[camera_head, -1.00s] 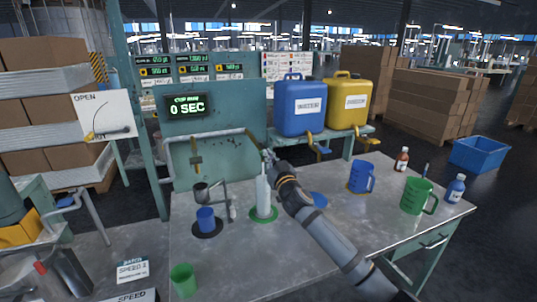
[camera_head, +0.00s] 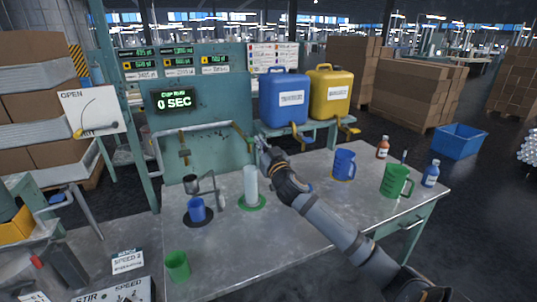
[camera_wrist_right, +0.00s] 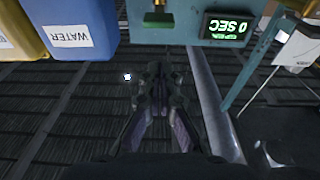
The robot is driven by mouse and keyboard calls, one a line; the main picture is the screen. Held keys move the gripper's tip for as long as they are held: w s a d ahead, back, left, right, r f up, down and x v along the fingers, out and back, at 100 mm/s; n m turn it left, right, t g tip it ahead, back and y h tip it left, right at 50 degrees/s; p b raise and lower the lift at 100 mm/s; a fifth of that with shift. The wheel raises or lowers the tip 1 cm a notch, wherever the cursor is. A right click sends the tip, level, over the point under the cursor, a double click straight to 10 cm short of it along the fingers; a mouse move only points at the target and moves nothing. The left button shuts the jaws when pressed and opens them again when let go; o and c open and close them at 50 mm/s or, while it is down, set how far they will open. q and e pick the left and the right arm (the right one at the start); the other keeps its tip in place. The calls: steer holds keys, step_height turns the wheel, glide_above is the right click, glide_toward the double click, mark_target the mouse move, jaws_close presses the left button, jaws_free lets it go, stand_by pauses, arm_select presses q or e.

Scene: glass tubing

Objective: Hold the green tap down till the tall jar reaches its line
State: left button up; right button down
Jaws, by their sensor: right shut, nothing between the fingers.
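The tall jar (camera_head: 251,187), a pale narrow cylinder, stands upright on a green round mat (camera_head: 252,207) on the bench. Its line and liquid level are too small to make out. My right gripper (camera_head: 262,146) is shut and empty, just above and to the right of the jar's top. In the right wrist view the shut fingers (camera_wrist_right: 158,75) point toward a green tap piece (camera_wrist_right: 158,19) under a brass fitting, with a visible gap between them. In the head view a brass tap stem (camera_head: 240,134) shows at the pipe's right end, partly behind the gripper. My left gripper is out of view.
A display (camera_head: 174,101) reads 0 SEC. A blue jug (camera_head: 285,98) and a yellow jug (camera_head: 329,93) stand on a rear shelf.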

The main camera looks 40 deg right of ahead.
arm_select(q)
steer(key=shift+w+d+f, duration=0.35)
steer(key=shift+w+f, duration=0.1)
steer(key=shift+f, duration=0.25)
arm_select(e)
steer(key=v, duration=0.5)
steer(key=shift+s+f, duration=0.3)
steer(key=shift+f, duration=0.05)
